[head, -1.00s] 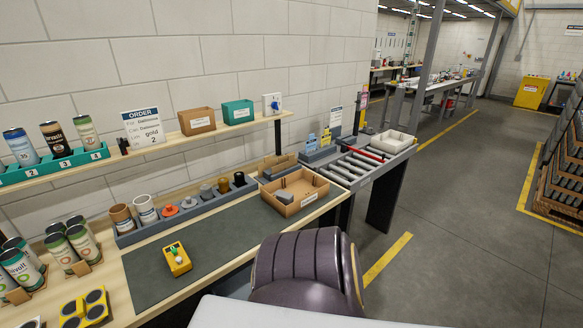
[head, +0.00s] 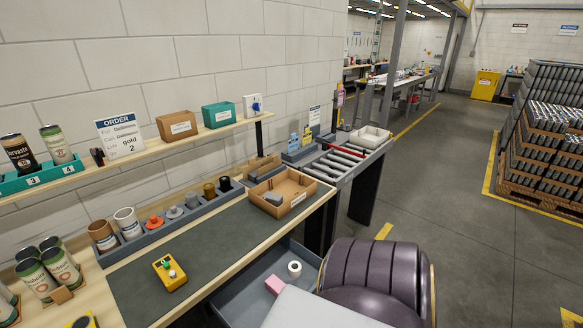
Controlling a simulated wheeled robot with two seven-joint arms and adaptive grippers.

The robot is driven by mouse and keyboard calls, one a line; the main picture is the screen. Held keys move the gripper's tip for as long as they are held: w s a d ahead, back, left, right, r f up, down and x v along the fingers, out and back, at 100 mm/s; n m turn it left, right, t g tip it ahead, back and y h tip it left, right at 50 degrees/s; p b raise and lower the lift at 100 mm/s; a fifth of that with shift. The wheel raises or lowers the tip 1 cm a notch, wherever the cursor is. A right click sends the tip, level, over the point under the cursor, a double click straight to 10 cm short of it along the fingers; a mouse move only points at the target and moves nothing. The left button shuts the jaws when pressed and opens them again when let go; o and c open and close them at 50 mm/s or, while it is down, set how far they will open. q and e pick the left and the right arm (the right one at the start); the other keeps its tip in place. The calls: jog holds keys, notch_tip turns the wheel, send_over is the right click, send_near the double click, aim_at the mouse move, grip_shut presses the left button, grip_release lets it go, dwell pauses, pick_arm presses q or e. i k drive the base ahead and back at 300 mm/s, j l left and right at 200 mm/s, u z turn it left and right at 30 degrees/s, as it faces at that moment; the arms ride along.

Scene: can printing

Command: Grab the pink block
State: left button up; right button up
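A pink block (head: 275,285) lies in a grey open drawer or bin (head: 236,300) below the workbench's front edge. It is partly covered by a pale grey surface in the foreground. A white roll (head: 294,269) sits beside it in the same bin, to its right. Neither gripper is in the head view, so their state does not show.
The workbench (head: 205,254) carries a yellow device (head: 169,273), a grey rack (head: 170,224) of cups and a cardboard tray (head: 312,188). A roller conveyor (head: 345,164) stands beyond. Open floor (head: 450,200) lies to the right, before stacked pallets of cans (head: 550,140).

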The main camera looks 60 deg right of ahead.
aim_at(274, 284)
jog(key=i+z, duration=0.15)
jog(key=z, duration=0.25)
jog(key=i+j+z, duration=0.1)
jog(key=z, duration=0.3)
jog(key=i+j+z, duration=0.1)
jog(key=z, duration=0.3)
jog(key=i+j+z, duration=0.1)
jog(key=j+z, duration=0.3)
jog(key=l, duration=0.1)
